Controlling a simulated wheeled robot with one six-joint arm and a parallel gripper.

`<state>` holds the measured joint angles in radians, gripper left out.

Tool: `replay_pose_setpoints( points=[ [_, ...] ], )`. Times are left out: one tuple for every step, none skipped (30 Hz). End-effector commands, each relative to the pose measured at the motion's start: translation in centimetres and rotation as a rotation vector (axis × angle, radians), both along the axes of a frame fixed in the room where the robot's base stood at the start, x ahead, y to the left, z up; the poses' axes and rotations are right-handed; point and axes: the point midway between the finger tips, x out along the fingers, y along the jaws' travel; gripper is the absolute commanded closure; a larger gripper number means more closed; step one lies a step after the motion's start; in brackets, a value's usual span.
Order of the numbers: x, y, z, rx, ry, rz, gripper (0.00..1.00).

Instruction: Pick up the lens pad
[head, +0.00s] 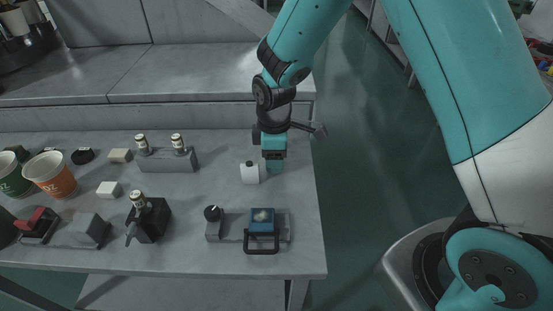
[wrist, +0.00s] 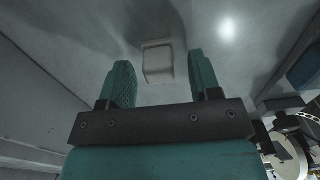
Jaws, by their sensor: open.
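A small pale block (wrist: 158,63), which I take to be the lens pad, lies on the grey table in the wrist view. It shows between and beyond the fingers of my gripper (wrist: 161,76), with clear space on both sides. In the head view a white block (head: 250,173) with a small dark spot on top stands just left of my gripper (head: 274,167), near the table's right edge. My gripper is open, pointing down and empty. Whether the fingertips are level with the block cannot be told.
A fixture with a blue block and black handle (head: 262,221) stands nearer the front. A grey holder with two small cylinders (head: 167,159) is to the left. The table (head: 305,230) ends at right.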

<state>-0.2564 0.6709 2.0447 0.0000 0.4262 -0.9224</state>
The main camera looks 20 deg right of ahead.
Motion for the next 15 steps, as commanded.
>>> replay_pose_setpoints(
  points=[
    [0.0,-0.01,-0.15,0.0,0.0,0.0,0.43],
    [0.0,-0.01,-0.18,0.0,0.0,0.0,0.43],
    [0.01,-0.01,-0.19,0.0,0.0,0.0,0.43],
    [0.01,-0.01,-0.18,0.0,-0.001,0.0,0.43],
    [0.01,-0.01,-0.18,0.0,-0.001,-0.001,0.43],
    [0.01,-0.01,-0.17,0.0,0.0,-0.001,0.43],
    [0.01,-0.01,-0.17,0.0,0.0,-0.001,0.45],
    [0.01,-0.01,-0.17,0.0,0.0,-0.001,0.52],
    [0.01,-0.01,-0.17,0.0,0.0,-0.001,0.61],
    [0.01,-0.01,-0.16,0.0,0.0,-0.001,0.68],
    [0.01,-0.01,-0.16,0.0,0.0,-0.001,0.75],
    [0.01,-0.01,-0.16,0.0,0.0,-0.001,0.84],
    [0.01,-0.01,-0.16,0.0,0.0,-0.001,0.91],
    [0.01,-0.01,-0.16,0.0,0.0,-0.001,0.95],
    [0.01,-0.01,-0.15,0.0,0.0,-0.001,0.95]
  ],
)
